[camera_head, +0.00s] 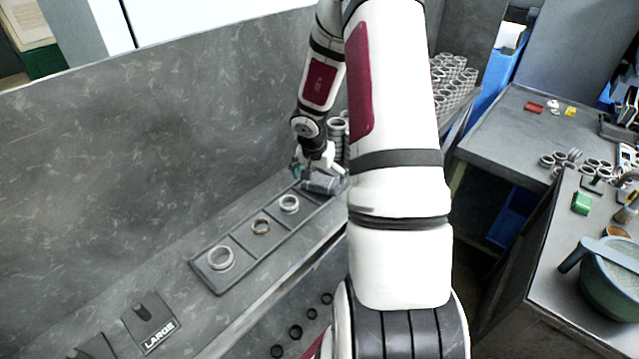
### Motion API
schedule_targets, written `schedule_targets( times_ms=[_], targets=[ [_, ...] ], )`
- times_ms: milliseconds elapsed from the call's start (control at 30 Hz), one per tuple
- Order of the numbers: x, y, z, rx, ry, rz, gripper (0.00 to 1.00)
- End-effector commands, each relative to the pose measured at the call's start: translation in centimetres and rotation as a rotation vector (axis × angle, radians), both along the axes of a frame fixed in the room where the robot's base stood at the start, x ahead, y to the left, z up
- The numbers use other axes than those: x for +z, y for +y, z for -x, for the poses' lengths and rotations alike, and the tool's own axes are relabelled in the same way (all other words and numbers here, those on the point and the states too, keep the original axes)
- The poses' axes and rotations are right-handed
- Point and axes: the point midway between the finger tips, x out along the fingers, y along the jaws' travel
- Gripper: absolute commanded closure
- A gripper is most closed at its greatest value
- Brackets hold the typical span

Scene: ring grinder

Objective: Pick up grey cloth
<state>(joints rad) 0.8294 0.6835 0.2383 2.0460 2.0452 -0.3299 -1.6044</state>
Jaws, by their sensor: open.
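A grey cloth (322,184) appears as a small rolled or bunched grey shape at the far end of the grey tray, just below my gripper. My gripper (309,172) is small in the view and points down at the cloth. Its jaws are open, and one finger shows at the cloth's left side. I cannot tell whether the fingers touch the cloth. My own white arm covers the area to the right of it.
The tray (240,244) holds several metal rings in compartments. Stacked rings (338,130) stand close behind my gripper, and more (452,85) lie beyond my arm. A dark block marked LARGE (150,322) is front left. A side table (500,125) and a green bowl (610,285) are at right.

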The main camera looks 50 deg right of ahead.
Motion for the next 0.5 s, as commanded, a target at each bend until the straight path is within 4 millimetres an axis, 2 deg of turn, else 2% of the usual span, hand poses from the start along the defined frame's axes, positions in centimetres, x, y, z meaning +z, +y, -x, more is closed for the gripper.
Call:
schedule_targets(
  times_ms=[100,300,333,433,500],
  targets=[
    [-0.66,-0.19,-0.06,0.000,0.001,0.000,0.00],
    [-0.65,-0.21,-0.04,-0.001,0.000,0.000,0.00],
    [-0.65,-0.21,-0.04,-0.001,0.001,0.000,0.05],
    [-0.64,-0.21,-0.04,-0.001,0.001,0.000,0.27],
    [-0.64,-0.21,-0.04,-0.001,0.001,0.000,0.30]
  ],
)
